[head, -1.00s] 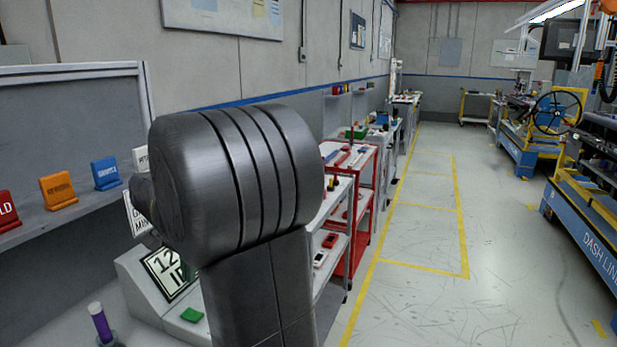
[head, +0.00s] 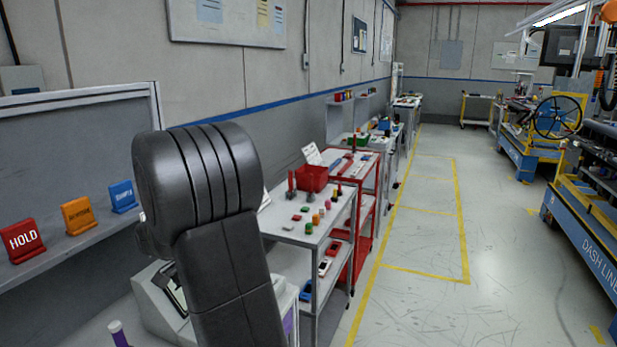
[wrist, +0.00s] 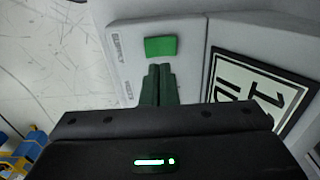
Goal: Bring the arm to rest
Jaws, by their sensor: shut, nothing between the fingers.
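My arm's dark rounded joint and link stand in the left middle of the head view, in front of a grey bench. My gripper (wrist: 158,72) shows in the wrist view with its two green-grey fingers together and nothing between them. Its tips point at a white sloped console (wrist: 185,40) and end just short of a green rectangular button (wrist: 160,47); I cannot tell whether they touch it. A black-framed display (wrist: 255,95) sits on the console to the right. In the head view my arm hides the gripper and much of the console (head: 150,310).
Red HOLD (head: 22,240), orange (head: 78,215) and blue (head: 123,196) signs stand on a shelf at the left. A white cart (head: 325,225) with small coloured parts and a red bin (head: 312,178) is right of my arm. The yellow-marked floor (head: 425,240) is clear.

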